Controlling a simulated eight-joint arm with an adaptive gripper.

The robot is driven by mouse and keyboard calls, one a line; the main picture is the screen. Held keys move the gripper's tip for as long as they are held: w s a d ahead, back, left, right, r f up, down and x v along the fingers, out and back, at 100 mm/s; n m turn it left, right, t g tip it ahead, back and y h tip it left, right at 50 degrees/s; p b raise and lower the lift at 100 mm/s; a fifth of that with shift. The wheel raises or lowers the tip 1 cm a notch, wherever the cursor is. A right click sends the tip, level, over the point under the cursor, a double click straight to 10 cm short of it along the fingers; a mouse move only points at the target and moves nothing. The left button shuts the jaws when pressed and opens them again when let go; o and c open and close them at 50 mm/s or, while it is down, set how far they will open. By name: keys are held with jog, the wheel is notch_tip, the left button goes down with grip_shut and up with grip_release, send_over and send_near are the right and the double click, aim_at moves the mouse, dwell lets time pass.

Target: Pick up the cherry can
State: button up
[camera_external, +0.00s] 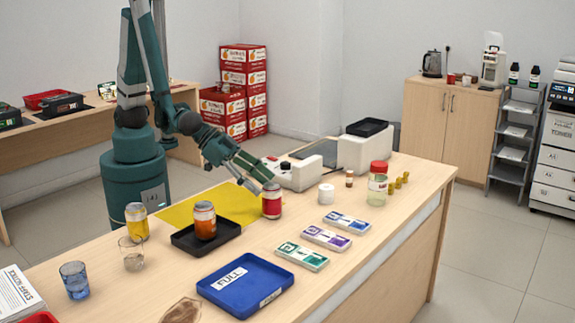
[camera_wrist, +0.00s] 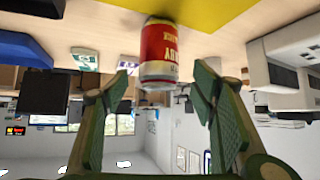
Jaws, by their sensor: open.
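A red can with silver ends, which I take for the cherry can (camera_external: 271,203), stands upright on the counter at the right edge of the yellow mat. In the wrist view, which is upside down, the red can (camera_wrist: 160,45) appears at top centre, ahead of the fingertips; its label is only partly readable. My gripper (camera_external: 262,177) is open and empty, reaching down close to the can's top from the left. In the wrist view its two fingers lie to either side of the can's line, with no clear contact.
An orange can (camera_external: 205,222) sits in a black tray (camera_external: 188,243) left of the red can. A yellow can (camera_external: 136,221) and glasses (camera_external: 75,280) stand further left. A white device (camera_external: 292,174) is behind; a white roll (camera_external: 326,193) and colored packs (camera_external: 326,237) are to the right.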

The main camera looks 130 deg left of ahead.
aim_at(272, 193)
jog(key=shift+w+f, duration=0.1)
dwell(0.3)
jog(key=shift+b+x, duration=0.95)
jog(key=shift+x, duration=1.6)
jog(key=shift+c, duration=0.4)
jog(key=c, duration=1.1)
